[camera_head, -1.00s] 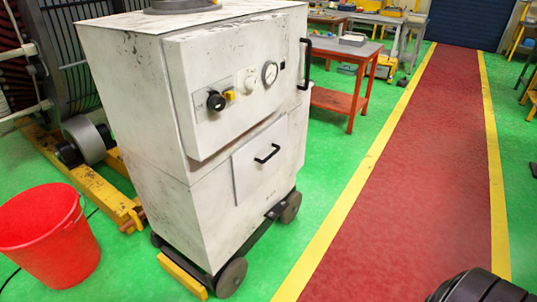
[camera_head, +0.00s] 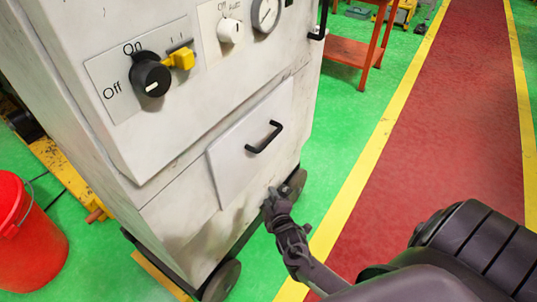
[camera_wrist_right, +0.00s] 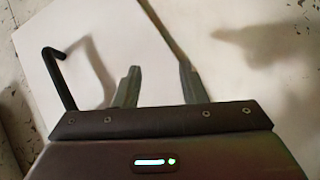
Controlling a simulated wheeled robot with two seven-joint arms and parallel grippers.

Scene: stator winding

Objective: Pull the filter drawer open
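The filter drawer (camera_head: 240,170) is a pale panel low on the front of the white cabinet, and it looks closed. Its black bar handle (camera_head: 265,137) is free of any gripper. My right gripper (camera_head: 271,193) is at the cabinet's front, below the handle, near the drawer's lower right edge. In the right wrist view the two fingers of the right gripper (camera_wrist_right: 158,70) are apart with nothing between them. The handle (camera_wrist_right: 60,78) stands to their left, outside the fingers. I cannot tell whether the fingertips touch the panel. My left gripper is not in view.
Above the drawer are a black On/Off knob (camera_head: 151,76), a yellow lever (camera_head: 182,59), a white knob (camera_head: 230,30) and a gauge (camera_head: 266,14). A red bucket (camera_head: 30,245) stands at left. The red walkway (camera_head: 440,120) at right is clear.

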